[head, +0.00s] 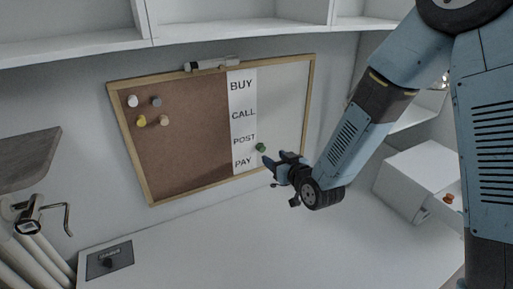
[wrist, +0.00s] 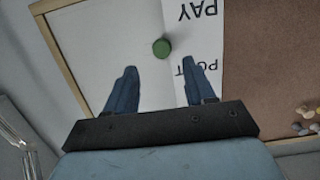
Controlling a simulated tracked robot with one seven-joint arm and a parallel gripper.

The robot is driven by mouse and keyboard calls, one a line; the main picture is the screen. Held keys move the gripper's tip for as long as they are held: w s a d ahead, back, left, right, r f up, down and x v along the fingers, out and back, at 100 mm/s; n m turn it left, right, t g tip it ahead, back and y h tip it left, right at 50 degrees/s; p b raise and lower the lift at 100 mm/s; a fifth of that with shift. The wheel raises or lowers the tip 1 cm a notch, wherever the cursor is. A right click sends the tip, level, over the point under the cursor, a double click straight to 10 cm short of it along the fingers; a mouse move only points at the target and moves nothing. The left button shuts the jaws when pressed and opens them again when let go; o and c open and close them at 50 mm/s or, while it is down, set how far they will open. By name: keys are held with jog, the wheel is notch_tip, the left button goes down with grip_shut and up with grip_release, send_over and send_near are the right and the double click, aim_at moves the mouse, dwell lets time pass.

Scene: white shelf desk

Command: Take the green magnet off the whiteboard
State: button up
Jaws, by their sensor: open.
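The green magnet (head: 261,147) is a small round knob on the white part of the board (head: 285,100), at the right edge of the word strip, near "POST". In the wrist view the green magnet (wrist: 161,47) sits beyond the fingertips, between their two lines. My gripper (head: 268,159) is just below and right of the magnet in the head view. In the wrist view my gripper (wrist: 160,75) has its fingers apart with nothing between them. The fingers look clear of the magnet; the exact distance to the board is hard to tell.
The board's cork half (head: 175,130) holds several pins (head: 141,121). A marker (head: 212,63) lies on the top frame. Shelves (head: 240,18) run above. The desk (head: 240,235) below is mostly clear, with a dark plate (head: 109,261) at left and a white box (head: 410,180) at right.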

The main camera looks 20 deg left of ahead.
aim_at(263, 148)
jog(key=shift+r+x, duration=0.15)
jog(key=shift+x, duration=1.65)
jog(key=shift+r+x, duration=0.1)
jog(key=shift+x, duration=1.75)
jog(key=shift+a, duration=0.1)
jog(key=shift+r, duration=0.1)
grip_shut()
